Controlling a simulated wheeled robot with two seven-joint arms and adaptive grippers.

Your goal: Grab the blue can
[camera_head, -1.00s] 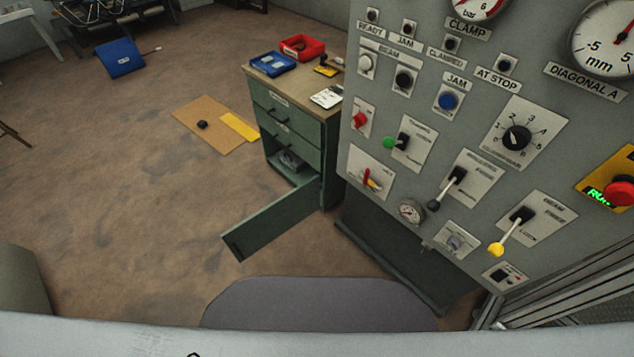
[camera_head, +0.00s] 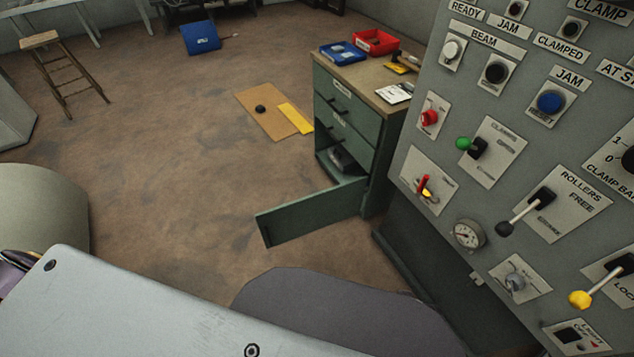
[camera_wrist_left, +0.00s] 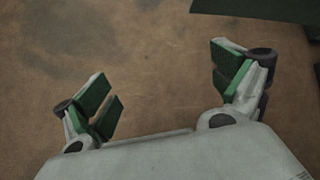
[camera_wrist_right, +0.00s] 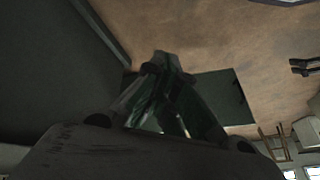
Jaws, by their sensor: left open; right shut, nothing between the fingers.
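I see no blue can in any view. My left gripper (camera_wrist_left: 165,85) shows in the left wrist view with its green-padded fingers spread wide and nothing between them, above the brown floor. My right gripper (camera_wrist_right: 168,90) shows in the right wrist view, dim and blurred, with its fingers together and empty. Neither gripper's fingers show in the head view; a pale link of my own arm crosses its bottom left.
A grey control panel (camera_head: 440,150) with levers fills the right. Beside it stands a green cabinet (camera_head: 345,110) with its lower door (camera_head: 310,212) swung out. On top are a blue tray (camera_head: 343,53) and a red tray (camera_head: 376,42). Open floor (camera_head: 170,150) lies left.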

